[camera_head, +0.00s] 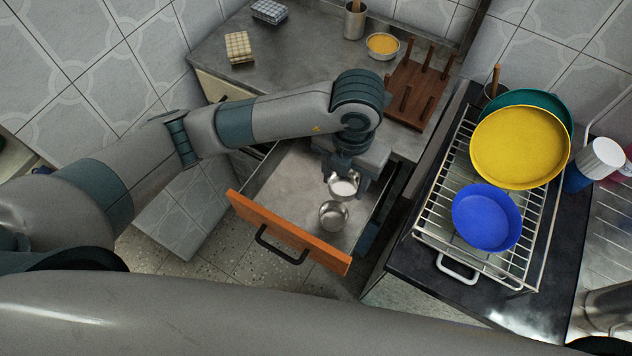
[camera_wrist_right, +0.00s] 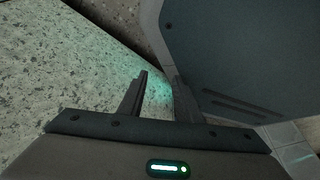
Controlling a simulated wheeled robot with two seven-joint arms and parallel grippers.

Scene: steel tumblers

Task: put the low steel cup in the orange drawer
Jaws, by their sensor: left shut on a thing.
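My left gripper (camera_head: 346,178) points down over the pulled-out orange-fronted drawer (camera_head: 285,231). It is shut on a small steel cup (camera_head: 343,189), whose pale inside faces up. A second steel cup (camera_head: 333,215) is in the drawer just in front of the held one. I cannot tell from this angle which cup is lower, or whether the held cup touches the drawer floor. The gripper hides part of the held cup and the drawer's back. In the right wrist view my right gripper (camera_wrist_right: 161,80) has its fingers apart, with nothing between them, above a speckled floor.
The steel counter behind holds a wooden peg rack (camera_head: 416,92), a bowl with orange contents (camera_head: 382,45) and a tin (camera_head: 354,20). At right, a wire rack (camera_head: 440,215) holds yellow (camera_head: 520,147) and blue (camera_head: 486,218) dishes. The drawer's left part is bare.

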